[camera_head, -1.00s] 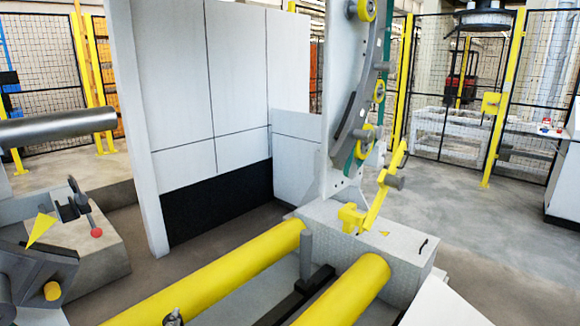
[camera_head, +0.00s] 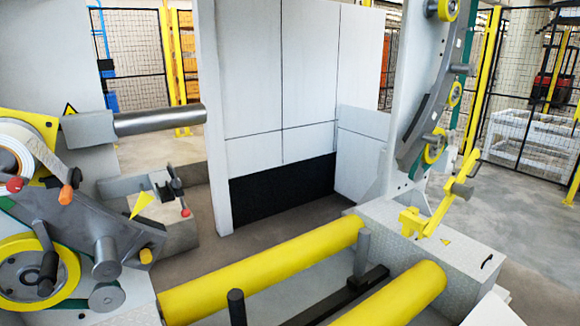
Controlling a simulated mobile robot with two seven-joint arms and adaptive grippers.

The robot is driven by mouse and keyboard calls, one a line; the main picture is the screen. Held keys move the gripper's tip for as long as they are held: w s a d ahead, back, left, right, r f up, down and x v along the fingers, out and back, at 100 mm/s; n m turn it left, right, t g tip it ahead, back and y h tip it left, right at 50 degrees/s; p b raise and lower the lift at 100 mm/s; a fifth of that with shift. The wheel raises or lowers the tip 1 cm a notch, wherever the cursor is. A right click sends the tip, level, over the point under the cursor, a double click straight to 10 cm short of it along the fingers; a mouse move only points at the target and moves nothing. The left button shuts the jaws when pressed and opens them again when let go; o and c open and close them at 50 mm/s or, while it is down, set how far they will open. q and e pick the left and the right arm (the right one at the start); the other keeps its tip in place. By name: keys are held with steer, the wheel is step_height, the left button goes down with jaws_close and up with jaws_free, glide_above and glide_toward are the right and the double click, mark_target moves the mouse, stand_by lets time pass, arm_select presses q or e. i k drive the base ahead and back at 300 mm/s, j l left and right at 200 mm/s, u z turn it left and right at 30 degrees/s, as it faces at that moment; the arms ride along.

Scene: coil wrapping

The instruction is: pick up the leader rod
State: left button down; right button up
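I cannot make out for certain any piece as the leader rod. Neither of my grippers is in the head view. Two thick yellow rollers lie side by side at the bottom, a left one (camera_head: 265,270) and a right one (camera_head: 395,298). A dark bar (camera_head: 335,300) lies between them. A short dark upright post (camera_head: 237,307) stands at the lower left of the rollers, and a grey post (camera_head: 361,252) stands near their far ends.
A machine arm (camera_head: 75,215) with yellow wheels and handles fills the left. A grey cylinder (camera_head: 160,119) juts out above it. A white panel (camera_head: 265,80) stands behind. A curved roller arm (camera_head: 425,115) rises at right. Open floor (camera_head: 520,215) lies beyond.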

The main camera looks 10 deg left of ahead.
mark_target(66, 193)
steer(key=u, duration=0.4)
steer(key=k+u, duration=0.1)
steer(key=u, duration=0.7)
steer(key=k+j+u, duration=0.1)
steer(key=u, duration=0.3)
